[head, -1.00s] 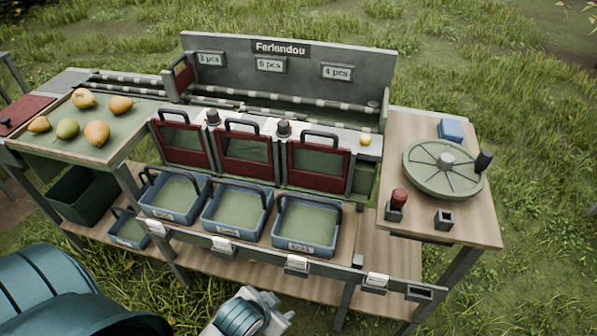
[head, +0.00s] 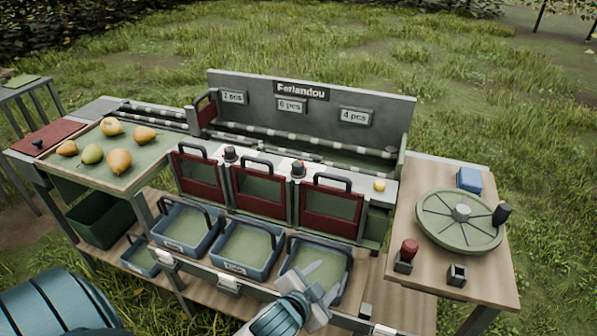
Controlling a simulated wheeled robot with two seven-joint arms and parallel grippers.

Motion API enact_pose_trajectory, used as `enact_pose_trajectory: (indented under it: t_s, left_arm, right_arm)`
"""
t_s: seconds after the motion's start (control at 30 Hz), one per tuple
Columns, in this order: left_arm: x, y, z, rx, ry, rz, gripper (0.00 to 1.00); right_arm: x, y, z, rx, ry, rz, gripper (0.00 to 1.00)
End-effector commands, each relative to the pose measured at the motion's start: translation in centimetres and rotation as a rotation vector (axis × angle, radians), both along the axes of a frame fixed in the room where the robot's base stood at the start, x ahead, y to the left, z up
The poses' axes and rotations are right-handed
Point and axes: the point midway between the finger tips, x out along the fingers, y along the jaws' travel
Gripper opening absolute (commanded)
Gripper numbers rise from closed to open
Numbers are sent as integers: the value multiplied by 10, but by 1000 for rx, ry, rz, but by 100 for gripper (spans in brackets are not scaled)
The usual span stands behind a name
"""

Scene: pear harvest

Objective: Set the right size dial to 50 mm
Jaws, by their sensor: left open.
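Two small dark-topped dials stand on the pale ledge above the red gates. The right size dial (head: 298,170) is between the middle and right gates, and the left size dial (head: 230,154) is between the left and middle gates. Their scale marks are too small to read. My left gripper (head: 322,281) is open and empty at the bottom centre, in front of the right blue crate and well below and apart from the right dial. My right gripper is not in view.
Three red gates (head: 257,190) with dark handles stand behind the blue crates (head: 246,252). Pears (head: 120,161) lie on the left tray. A green wheel (head: 442,232) and a red-topped knob (head: 409,249) are on the right table. A yellow knob (head: 380,185) sits right of the gates.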

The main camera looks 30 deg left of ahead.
Motion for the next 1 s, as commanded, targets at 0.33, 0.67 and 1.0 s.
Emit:
enact_pose_trajectory:
  t_s: [0.33, 0.67, 1.0]
  left_arm:
    - [136, -59, 161, 387, -650, -309, 47]
    - [167, -158, 280, 893, -1237, -721, 47]
    - [167, -206, 279, 1477, -1605, -1293, 47]
  right_arm:
    - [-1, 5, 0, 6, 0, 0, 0]
    - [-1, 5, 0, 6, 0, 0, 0]
    - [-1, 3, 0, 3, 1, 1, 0]
